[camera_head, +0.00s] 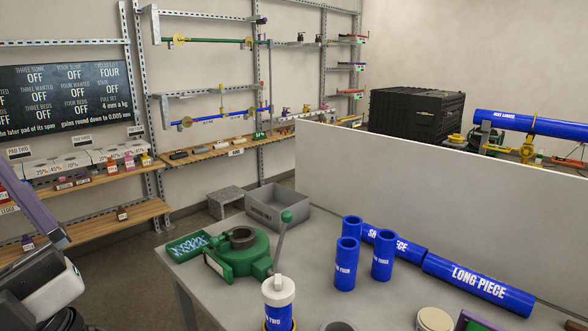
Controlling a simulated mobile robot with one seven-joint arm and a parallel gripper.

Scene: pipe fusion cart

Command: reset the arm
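Part of what looks like my arm, grey, white and purple, shows at the lower left edge in the head view. No gripper fingertips can be made out there. The arm part is left of the grey table (215,290) and appears apart from it. What the gripper holds, if anything, is hidden.
On the table are a green clamp with a lever (240,255), a grey bin (277,208), upright blue pipes (346,265), a lying LONG PIECE (478,285) and a white-capped blue pipe (279,305). A grey panel (400,185) stands behind. Shelves (120,220) line the wall.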

